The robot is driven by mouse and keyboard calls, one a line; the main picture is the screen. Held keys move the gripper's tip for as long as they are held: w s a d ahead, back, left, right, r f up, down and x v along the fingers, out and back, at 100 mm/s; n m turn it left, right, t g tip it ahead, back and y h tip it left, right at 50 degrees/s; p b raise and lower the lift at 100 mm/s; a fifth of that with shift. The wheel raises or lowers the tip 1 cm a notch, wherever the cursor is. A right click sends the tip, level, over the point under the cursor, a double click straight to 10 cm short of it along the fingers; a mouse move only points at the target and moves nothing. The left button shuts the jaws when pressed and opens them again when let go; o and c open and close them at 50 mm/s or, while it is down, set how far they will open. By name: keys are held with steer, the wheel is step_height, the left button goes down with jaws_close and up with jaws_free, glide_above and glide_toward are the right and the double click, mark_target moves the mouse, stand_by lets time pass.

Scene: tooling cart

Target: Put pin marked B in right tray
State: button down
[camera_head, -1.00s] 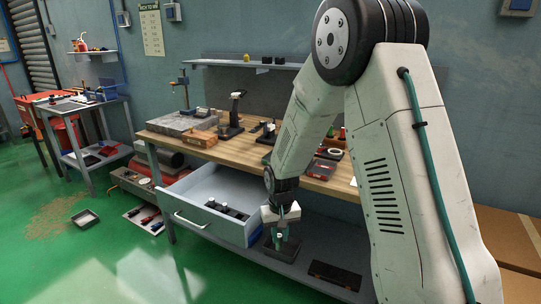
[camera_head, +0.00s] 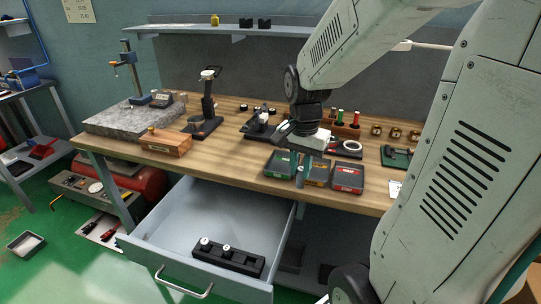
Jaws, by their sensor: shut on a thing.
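My gripper (camera_head: 303,163) points down in front of the trays on the workbench, shut on a small grey pin (camera_head: 299,178). The pin hangs roughly upright; its marking cannot be read. Three small trays stand side by side near the bench's front edge: a green left tray (camera_head: 272,168), an orange-brown middle tray (camera_head: 320,183), and a red-labelled right tray (camera_head: 348,186). The gripper and pin overlap the gap between the left and middle trays in this view. Whether the pin touches a tray cannot be told.
An open drawer (camera_head: 170,231) juts out below the bench, holding a black block (camera_head: 240,262) with white-topped pins. A wooden block (camera_head: 165,145), a stand (camera_head: 207,105) and a rack with coloured tubes (camera_head: 345,128) stand on the bench (camera_head: 240,180).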

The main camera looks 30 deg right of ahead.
steer(key=shift+w+d+f, duration=0.8)
steer(key=shift+w+d, duration=0.15)
steer(key=shift+w, duration=1.55)
steer(key=shift+w+d+f, duration=0.85)
steer(key=shift+w+d, duration=0.15)
steer(key=shift+w, duration=1.5)
steer(key=shift+w+d+f, duration=0.8)
steer(key=shift+w+d, duration=0.15)
steer(key=shift+w, duration=1.55)
steer(key=shift+f, duration=0.2)
steer(key=c, duration=1.3)
jaws_free()
steer(key=shift+r, duration=0.15)
